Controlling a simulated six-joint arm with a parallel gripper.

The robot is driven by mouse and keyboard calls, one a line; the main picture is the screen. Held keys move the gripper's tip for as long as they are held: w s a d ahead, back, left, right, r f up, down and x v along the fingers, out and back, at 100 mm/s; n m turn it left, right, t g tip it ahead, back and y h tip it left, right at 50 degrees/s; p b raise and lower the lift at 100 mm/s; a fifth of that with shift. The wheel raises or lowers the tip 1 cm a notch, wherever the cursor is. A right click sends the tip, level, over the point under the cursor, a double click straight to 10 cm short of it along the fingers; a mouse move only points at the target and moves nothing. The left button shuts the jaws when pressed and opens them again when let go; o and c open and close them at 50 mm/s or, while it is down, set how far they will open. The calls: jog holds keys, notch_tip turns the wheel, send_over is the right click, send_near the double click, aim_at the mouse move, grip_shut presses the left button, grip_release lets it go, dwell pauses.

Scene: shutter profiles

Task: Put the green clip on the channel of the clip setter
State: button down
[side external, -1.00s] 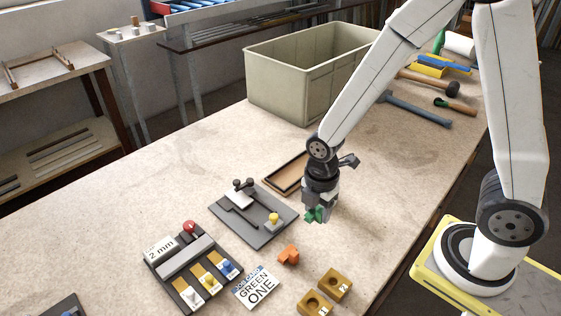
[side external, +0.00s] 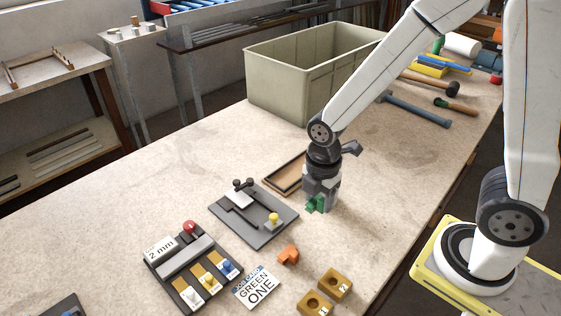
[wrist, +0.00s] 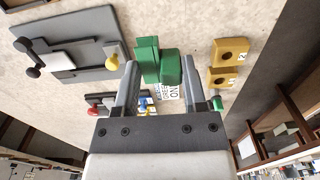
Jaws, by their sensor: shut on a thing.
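My gripper (side external: 320,198) is shut on the green clip (side external: 314,205) and holds it near the wooden tray; its exact height over the bench is hard to tell. In the wrist view the clip (wrist: 147,60) shows between the two fingertips. A dark grey plate (side external: 255,236) with black-knobbed levers, a pale block and a yellow knob lies left of my gripper. A second device (side external: 174,262), marked 2 mm, has a grey bar, a red knob and white, yellow and blue knobs. No label shows which of the two is the clip setter.
An orange clip (side external: 288,254) lies on the bench beside a card (side external: 257,288) reading GREEN ONE. Two mustard blocks with round holes (side external: 334,284) sit at the front. A shallow wooden tray (side external: 285,174) and a large beige bin (side external: 285,95) are behind. Tools lie at back right.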

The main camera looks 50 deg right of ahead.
jog(key=shift+a+r, duration=1.25)
jog(key=shift+r, duration=0.85)
jog(key=w+f, duration=0.1)
jog(key=w, duration=0.2)
jog(key=w+a+f, duration=0.1)
jog(key=w, duration=0.2)
jog(key=w+f, duration=0.2)
jog(key=shift+w+a, duration=0.25)
jog(key=shift+w, duration=0.15)
send_over(258, 214)
jog(key=shift+s+f, duration=0.15)
jog(key=shift+f, duration=1.2)
jog(key=shift+s+f, duration=0.15)
jog(key=shift+f, duration=1.2)
jog(key=shift+w+f, duration=0.3)
jog(key=shift+f, duration=1.55)
jog(key=shift+f, duration=0.15)
